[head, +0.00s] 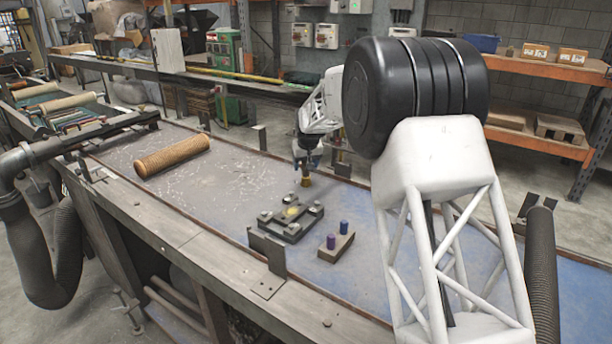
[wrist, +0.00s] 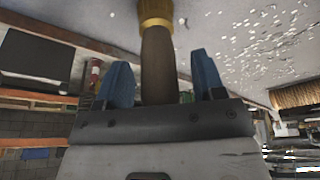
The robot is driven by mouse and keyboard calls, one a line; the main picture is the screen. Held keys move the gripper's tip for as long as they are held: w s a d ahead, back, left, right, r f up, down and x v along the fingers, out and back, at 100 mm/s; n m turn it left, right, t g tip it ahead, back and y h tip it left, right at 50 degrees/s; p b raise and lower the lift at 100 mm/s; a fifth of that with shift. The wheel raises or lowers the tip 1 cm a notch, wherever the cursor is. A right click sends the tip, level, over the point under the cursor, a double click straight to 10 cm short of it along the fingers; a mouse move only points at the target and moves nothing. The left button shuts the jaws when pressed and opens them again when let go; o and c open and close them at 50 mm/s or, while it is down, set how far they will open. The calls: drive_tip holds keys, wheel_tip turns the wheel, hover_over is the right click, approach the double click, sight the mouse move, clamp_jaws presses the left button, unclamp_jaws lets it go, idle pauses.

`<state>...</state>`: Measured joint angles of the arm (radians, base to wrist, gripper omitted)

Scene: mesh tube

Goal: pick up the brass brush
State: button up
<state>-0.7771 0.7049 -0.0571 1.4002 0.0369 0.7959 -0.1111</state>
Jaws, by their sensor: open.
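The brass brush (head: 306,181) stands on the blue bench top, its brass part low in the head view. In the wrist view its brown handle (wrist: 158,65) runs between the two blue fingers, with the brass collar at the top edge of the picture. My gripper (head: 307,162) is over the brush, pointing down. In the wrist view my gripper (wrist: 163,78) is open, with a gap visible on each side of the handle.
A dark fixture with a yellow disc (head: 292,212) sits in front of the brush. Nearer still is a block (head: 336,247) with two blue-purple pegs. A tan mesh tube (head: 173,156) lies to the left on the bench. The bench between tube and fixture is clear apart from pale flakes.

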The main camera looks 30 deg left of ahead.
drive_tip(key=shift+f, duration=0.2)
drive_tip(key=shift+c, duration=0.3)
drive_tip(key=c, duration=1)
